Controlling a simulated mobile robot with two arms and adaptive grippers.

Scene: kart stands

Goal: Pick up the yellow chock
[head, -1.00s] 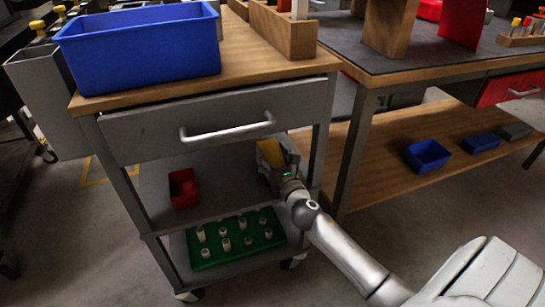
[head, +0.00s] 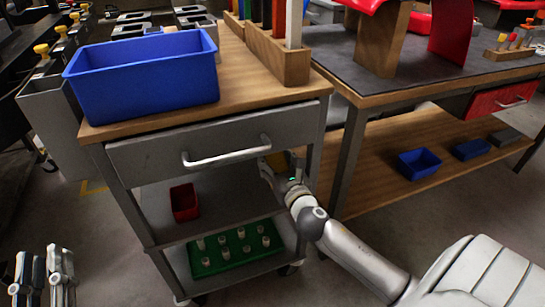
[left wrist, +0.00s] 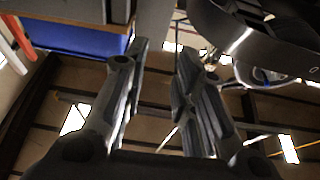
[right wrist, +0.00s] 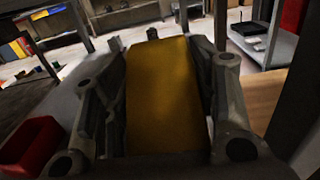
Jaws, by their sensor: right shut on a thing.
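The yellow chock (right wrist: 165,95) fills the middle of the right wrist view, between the two fingers of my right gripper (right wrist: 165,60), which is shut on it. In the head view a small part of the yellow chock (head: 277,161) shows under the cart's drawer, and my right gripper (head: 283,168) reaches in at the right side of the cart's middle shelf. The drawer partly hides both. My left gripper (head: 45,275) is at the lower left of the head view, open and empty; its spread fingers (left wrist: 155,85) show in the left wrist view.
The grey cart has a blue bin (head: 145,80) on top and a drawer with a handle (head: 226,158). A red bin (head: 184,202) is on its middle shelf, and a green tray (head: 235,255) with several pegs is below. A workbench's wooden lower shelf (head: 370,170) stands to the right.

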